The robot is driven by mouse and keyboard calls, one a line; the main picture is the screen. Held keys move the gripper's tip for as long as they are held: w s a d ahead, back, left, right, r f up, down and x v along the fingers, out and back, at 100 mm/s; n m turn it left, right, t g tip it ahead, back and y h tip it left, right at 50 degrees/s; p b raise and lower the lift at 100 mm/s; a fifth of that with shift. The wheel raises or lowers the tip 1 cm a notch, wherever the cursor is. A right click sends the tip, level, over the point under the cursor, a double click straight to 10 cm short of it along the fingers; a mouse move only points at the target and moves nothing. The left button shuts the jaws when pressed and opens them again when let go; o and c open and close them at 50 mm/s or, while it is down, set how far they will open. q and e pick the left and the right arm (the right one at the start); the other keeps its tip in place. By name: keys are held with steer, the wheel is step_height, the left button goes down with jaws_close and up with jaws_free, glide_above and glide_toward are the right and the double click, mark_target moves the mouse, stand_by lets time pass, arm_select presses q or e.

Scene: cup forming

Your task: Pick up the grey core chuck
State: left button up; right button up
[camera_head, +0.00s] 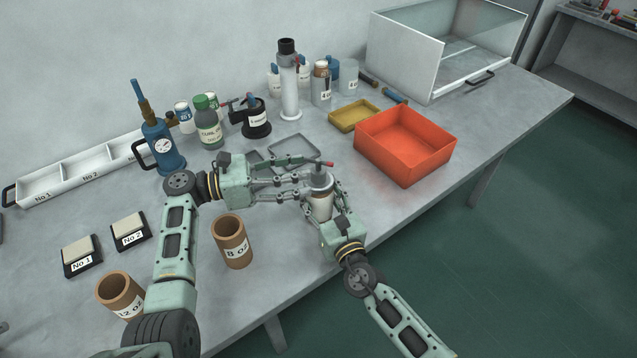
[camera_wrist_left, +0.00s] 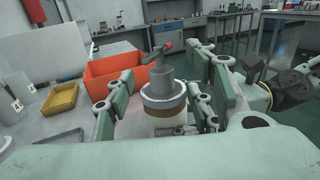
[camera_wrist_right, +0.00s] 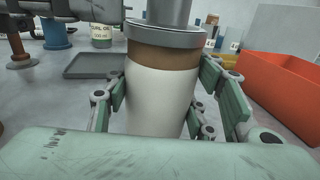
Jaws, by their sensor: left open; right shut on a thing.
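The grey core chuck (camera_head: 320,179), a stepped cylinder with a red-tipped lever, sits upright on top of a brown cup with a white band (camera_head: 321,207). My right gripper (camera_wrist_right: 160,95) is shut around that cup below the chuck's flange (camera_wrist_right: 168,38). My left gripper (camera_head: 308,182) is open, reaching in from the left at chuck height. In the left wrist view its fingers stand on either side of the chuck (camera_wrist_left: 162,78), with gaps visible there. The cup's lower part is hidden in that view.
An orange bin (camera_head: 405,148) and a yellow tray (camera_head: 354,116) stand behind to the right. A grey tray (camera_head: 294,150) lies just behind the grippers. An 8 oz cup (camera_head: 232,243) stands by my left arm. The table's front edge is close to my right arm.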

mark_target(316, 168)
arm_select(q)
steer(key=x, duration=0.5)
steer(key=shift+w+d, duration=0.1)
steer(key=shift+d, duration=0.15)
steer(key=shift+a, duration=0.1)
jaws_close()
steer(key=shift+r, duration=0.1)
stand_by(0.3)
